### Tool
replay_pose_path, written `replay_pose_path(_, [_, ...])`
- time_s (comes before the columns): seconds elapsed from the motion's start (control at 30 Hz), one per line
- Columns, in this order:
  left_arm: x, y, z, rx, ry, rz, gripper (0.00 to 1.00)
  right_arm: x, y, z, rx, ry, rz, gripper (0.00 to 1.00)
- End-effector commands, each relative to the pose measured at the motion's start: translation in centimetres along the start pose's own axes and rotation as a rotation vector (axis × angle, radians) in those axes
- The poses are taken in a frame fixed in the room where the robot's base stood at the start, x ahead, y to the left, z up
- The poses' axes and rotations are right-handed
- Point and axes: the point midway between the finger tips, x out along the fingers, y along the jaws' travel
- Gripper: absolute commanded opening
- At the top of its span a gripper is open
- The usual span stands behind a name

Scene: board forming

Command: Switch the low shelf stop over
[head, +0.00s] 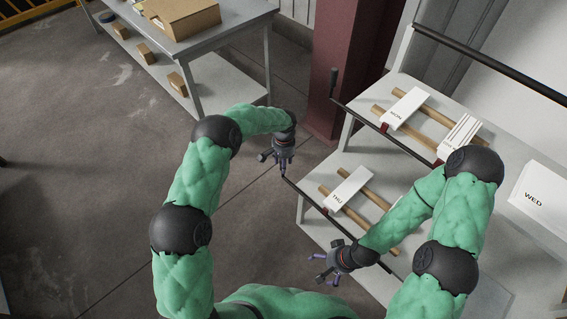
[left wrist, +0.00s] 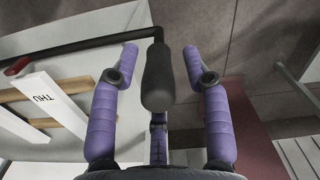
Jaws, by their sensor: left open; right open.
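The low shelf stop (head: 335,222) is a black bar along the low shelf's front edge. Its dark grip (left wrist: 158,78) hangs at the bar's end in the left wrist view. My left gripper (head: 281,168) is open at that end, with the grip between its purple fingers (left wrist: 160,68) and gaps showing on both sides. A white THU board (head: 346,188) lies across two wooden rails (head: 330,199) on the low shelf; it also shows in the left wrist view (left wrist: 42,103). My right gripper (head: 325,268) is open and empty in front of the low shelf.
The upper shelf has a similar black stop bar with an upright grip (head: 333,82), a MON board (head: 405,108) and several white boards (head: 460,138). A white WED block (head: 540,197) is at right. A dark red column (head: 345,50) stands behind. A grey bench (head: 215,45) holds boxes.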

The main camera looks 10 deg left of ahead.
Motion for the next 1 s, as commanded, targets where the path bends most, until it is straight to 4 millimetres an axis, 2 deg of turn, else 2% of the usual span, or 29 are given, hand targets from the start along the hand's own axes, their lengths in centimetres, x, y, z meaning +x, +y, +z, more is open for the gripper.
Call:
replay_pose_path(0.3, [-6.1, 0.0, -0.2, 0.0, 0.007, -0.001, 0.47, 0.0, 0.0, 0.0, 0.0, 0.0, 0.0, 1.0])
replay_pose_path(0.5, [-9.4, 0.0, -0.1, 0.0, 0.006, -0.001, 0.47, 0.0, 0.0, 0.0, 0.0, 0.0, 0.0, 1.0])
replay_pose_path(0.7, [-11.0, 0.0, -0.1, 0.0, 0.004, 0.0, 0.47, 0.0, 0.0, 0.0, 0.0, 0.0, 0.0, 1.0])
replay_pose_path(1.0, [-11.3, 0.0, -0.1, 0.0, 0.005, -0.001, 0.47, 0.0, 0.0, 0.0, 0.0, 0.0, 0.0, 1.0])
